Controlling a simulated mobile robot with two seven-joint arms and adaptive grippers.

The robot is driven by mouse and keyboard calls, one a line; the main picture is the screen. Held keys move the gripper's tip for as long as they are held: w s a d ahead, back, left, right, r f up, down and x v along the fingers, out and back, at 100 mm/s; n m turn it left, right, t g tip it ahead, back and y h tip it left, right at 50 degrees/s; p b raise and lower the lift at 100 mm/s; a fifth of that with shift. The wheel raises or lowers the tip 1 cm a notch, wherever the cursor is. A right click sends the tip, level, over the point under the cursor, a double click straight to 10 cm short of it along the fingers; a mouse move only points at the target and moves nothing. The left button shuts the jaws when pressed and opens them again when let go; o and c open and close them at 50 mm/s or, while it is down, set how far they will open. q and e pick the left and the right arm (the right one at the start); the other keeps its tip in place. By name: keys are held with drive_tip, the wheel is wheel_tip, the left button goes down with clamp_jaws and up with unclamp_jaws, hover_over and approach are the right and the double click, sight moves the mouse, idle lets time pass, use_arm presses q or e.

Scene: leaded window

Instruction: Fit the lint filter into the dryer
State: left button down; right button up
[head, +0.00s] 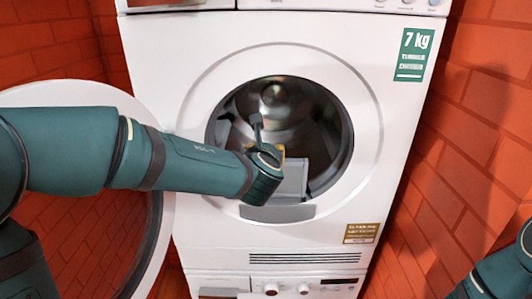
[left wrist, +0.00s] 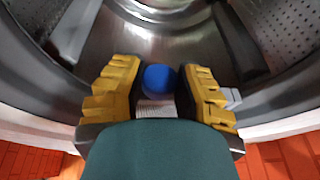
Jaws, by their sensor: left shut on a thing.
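The dryer (head: 385,130) is white, with its round door opening facing me and the drum showing inside. My left gripper (head: 277,152) is at the lower middle of this opening, partly hidden by its own wrist. In the left wrist view its yellow fingers (left wrist: 158,85) are shut on a blue round knob (left wrist: 159,77). I take this knob as part of the lint filter. A light grey panel (head: 293,178) with a darker grey lip (head: 290,212) shows at the opening's lower rim, apparently the filter; how deep it sits is hidden. My right gripper is out of view.
The open round door (head: 75,93) hangs on the left, behind my left arm. Orange-red brick walls (head: 478,110) stand close on both sides. Another white appliance (head: 315,287) is below the dryer. Drum paddles (left wrist: 241,45) show beyond my fingers.

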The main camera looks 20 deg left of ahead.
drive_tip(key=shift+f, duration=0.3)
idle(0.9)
use_arm(q)
drive_tip(key=shift+b, duration=0.35)
drive_tip(key=shift+f, duration=0.25)
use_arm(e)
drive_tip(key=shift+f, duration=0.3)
use_arm(q)
drive_tip(key=shift+f+b, duration=0.95)
drive_tip(key=shift+b, duration=0.25)
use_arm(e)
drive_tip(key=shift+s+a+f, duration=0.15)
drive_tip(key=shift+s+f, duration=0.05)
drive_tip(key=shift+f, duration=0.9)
use_arm(q)
drive_tip(key=shift+f+b, duration=2.45)
drive_tip(key=shift+b, duration=0.15)
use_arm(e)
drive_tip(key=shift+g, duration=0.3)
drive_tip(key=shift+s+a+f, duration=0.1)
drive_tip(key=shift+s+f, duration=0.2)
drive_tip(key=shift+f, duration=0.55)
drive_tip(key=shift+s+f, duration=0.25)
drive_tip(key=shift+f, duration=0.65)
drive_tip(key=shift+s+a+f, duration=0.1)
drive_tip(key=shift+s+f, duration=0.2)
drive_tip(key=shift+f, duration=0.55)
